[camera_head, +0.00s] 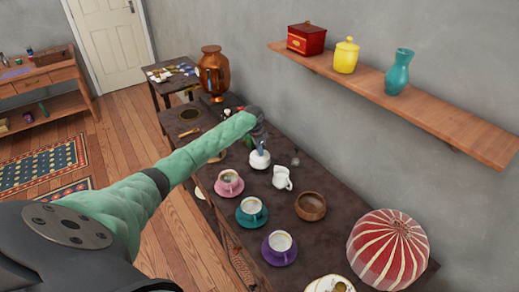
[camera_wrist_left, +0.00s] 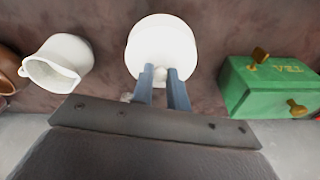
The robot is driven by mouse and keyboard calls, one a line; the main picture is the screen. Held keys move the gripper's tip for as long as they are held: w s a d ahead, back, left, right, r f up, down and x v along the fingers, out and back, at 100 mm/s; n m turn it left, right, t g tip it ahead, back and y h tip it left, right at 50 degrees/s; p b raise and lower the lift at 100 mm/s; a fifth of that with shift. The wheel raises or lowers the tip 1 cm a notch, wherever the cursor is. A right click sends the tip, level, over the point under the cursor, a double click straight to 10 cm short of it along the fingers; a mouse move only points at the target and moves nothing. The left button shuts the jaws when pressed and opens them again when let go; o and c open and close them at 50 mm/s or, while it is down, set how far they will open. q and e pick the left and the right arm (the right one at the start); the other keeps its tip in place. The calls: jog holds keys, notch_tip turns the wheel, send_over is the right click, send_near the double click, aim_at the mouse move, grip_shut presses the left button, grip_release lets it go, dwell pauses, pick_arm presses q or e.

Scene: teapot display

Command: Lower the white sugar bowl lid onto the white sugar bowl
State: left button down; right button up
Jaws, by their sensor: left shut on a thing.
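My left gripper (camera_head: 260,146) reaches over the dark table and points down above the white sugar bowl (camera_head: 259,161). In the left wrist view its two blue-grey fingers (camera_wrist_left: 162,82) are shut on the small knob of the white sugar bowl lid (camera_wrist_left: 161,42). The lid shows there as a round white disc that hides the bowl beneath it. In the head view lid and bowl blend into one white shape, so I cannot tell whether the lid touches the rim. My right gripper is not in view.
A white creamer (camera_head: 282,178) stands close by the bowl; a green tea box (camera_wrist_left: 268,85) lies on the other side. A wooden bowl (camera_head: 310,206), pink cup (camera_head: 229,182), teal cup (camera_head: 251,210) and purple cup (camera_head: 280,246) stand nearer. A copper urn (camera_head: 213,72) stands behind.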

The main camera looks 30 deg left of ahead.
pick_arm(q)
jog(key=c, duration=0.7)
grip_release()
jog(key=shift+r, duration=0.15)
jog(key=shift+r+p, duration=2.8)
jog(key=shift+r, duration=0.6)
